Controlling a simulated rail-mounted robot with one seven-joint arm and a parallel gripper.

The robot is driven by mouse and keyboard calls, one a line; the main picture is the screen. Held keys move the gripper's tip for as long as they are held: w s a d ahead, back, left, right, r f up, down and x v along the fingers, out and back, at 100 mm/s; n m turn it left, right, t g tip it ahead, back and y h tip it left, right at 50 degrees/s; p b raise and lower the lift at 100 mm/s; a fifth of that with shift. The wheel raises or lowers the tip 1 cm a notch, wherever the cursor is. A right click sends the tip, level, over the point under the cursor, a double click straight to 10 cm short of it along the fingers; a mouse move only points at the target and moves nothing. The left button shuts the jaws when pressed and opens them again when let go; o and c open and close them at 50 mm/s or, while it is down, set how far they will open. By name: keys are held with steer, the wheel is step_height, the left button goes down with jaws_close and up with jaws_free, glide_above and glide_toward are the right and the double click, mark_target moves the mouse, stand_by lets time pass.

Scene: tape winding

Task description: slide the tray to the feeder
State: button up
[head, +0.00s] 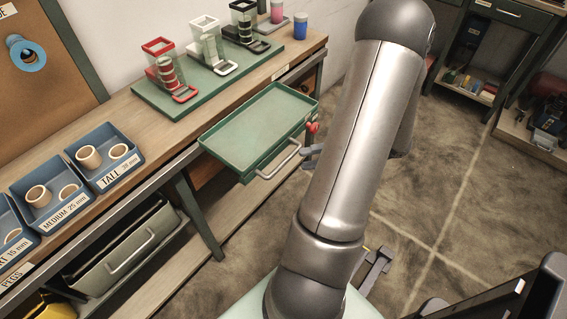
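A shallow green tray (258,122) juts out from the front of the workbench. It is empty, with a pale bar handle (279,161) on its front and a red knob (312,128) at its right front corner. My gripper (311,153) shows only in part beside that corner, close to the knob and the handle's right end. My own arm hides the rest of it, so I cannot tell whether it touches or how far its fingers are apart. Nothing in view is clearly marked as the feeder.
On the bench, a green board (210,85) carries red, white and black dispensers. Blue bins (104,166) with pale rings stand at the left. A grey drawer (125,255) sits below. Floor (440,200) is open at the right; shelving (480,60) stands behind.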

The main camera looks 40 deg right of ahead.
mark_target(287, 162)
steer(key=x, duration=0.7)
steer(key=shift+b, duration=0.35)
jaws_close()
